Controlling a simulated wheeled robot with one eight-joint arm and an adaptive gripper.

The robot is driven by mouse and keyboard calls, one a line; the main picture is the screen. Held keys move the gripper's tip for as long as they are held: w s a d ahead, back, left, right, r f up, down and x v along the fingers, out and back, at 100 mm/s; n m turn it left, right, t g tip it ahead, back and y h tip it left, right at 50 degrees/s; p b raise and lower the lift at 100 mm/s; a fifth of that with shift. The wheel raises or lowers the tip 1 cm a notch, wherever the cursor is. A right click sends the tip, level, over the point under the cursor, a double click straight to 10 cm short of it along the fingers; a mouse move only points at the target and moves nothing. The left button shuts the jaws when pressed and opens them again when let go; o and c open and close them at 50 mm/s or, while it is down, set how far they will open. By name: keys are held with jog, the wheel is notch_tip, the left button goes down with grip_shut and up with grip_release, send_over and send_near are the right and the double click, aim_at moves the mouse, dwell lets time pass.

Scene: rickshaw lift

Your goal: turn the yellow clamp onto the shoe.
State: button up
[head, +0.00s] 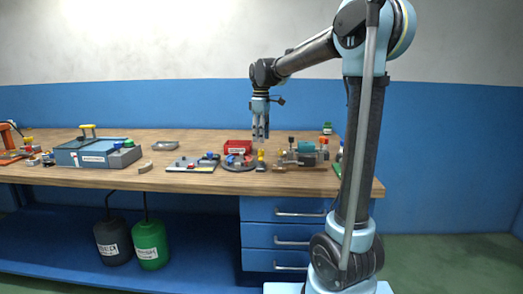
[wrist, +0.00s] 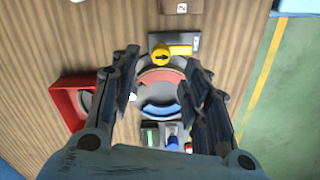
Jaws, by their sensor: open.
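The yellow clamp (wrist: 161,55) has a round knob with an arrow mark and a yellow bar, on a dark plate at the top of the round grey base in the wrist view. In the head view a small yellow upright (head: 261,157) stands at the right of the round base (head: 236,168). The red shoe (wrist: 161,76) and a blue shoe (wrist: 161,110) are curved pieces inside the base. The yellow bar points right, away from the red shoe. My gripper (wrist: 159,76) is open and empty above them, also seen in the head view (head: 261,134).
A red bin (wrist: 72,103) stands left of the base in the wrist view. A teal-and-metal device (head: 304,154) is to its right in the head view. A grey-blue box (head: 92,153) and a small board (head: 193,165) lie further left on the wooden bench (head: 210,182).

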aim_at(261, 150)
jog(key=shift+f, duration=2.95)
grip_shut()
